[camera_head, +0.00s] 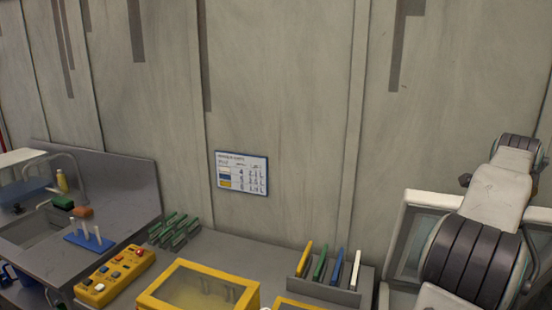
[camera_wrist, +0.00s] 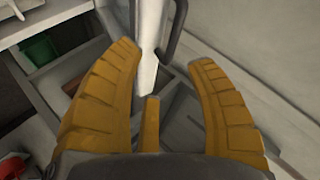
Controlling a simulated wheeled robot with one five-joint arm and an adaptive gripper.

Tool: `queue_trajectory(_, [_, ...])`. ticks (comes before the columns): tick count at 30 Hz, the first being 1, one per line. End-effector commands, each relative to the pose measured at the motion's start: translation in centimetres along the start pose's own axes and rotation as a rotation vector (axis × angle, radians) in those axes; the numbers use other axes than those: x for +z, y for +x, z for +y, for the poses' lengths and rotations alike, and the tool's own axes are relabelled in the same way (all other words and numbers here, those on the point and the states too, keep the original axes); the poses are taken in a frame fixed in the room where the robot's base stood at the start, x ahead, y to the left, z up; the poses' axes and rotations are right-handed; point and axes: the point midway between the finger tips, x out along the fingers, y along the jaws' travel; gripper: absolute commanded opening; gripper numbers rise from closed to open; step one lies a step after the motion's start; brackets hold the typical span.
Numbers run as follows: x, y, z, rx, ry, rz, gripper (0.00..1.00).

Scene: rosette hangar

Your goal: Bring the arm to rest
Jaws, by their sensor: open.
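My gripper (camera_wrist: 166,72) shows in the wrist view, its yellow ribbed fingers spread wide apart. Nothing is held between the fingers. A white post-like part and a dark handle-like bar lie beyond the fingertips, and I cannot tell how far off they are. My arm (camera_head: 482,225) shows at the right of the head view, with a white link and a dark ribbed joint, raised in front of the wall. The gripper itself does not show in the head view.
A grey counter (camera_head: 235,255) runs along the wall, with a yellow-framed box (camera_head: 165,298), a yellow control box (camera_head: 115,274) and a rack of coloured slabs (camera_head: 325,291). A sink (camera_head: 40,228) stands at left. A chart (camera_head: 242,172) hangs on the wall. A green bin (camera_wrist: 40,50) shows in the wrist view.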

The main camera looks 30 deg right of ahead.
Motion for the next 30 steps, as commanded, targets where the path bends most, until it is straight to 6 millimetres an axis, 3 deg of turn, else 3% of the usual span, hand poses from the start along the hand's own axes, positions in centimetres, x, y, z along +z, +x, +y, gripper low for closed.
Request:
queue_trajectory(4, [3.4, 1.6, 4.1, 0.099, -0.238, -0.105, 0.50])
queue_trajectory(7, [6.9, 2.7, 8.3, 0.180, -0.392, -0.222, 0.50])
queue_trajectory(11, [11.6, 1.8, 14.0, 0.263, -0.569, -0.393, 0.50])
queue_trajectory(13, [14.1, 0.1, 16.4, 0.285, -0.656, -0.479, 0.50])
queue_trajectory(17, [20.2, -4.0, 19.0, 0.279, -0.824, -0.636, 0.50])
queue_trajectory(24, [31.9, -14.3, 22.8, 0.186, -1.127, -0.858, 0.50])
queue_trajectory(30, [38.6, -22.0, 26.4, 0.044, -1.362, -0.934, 0.50])
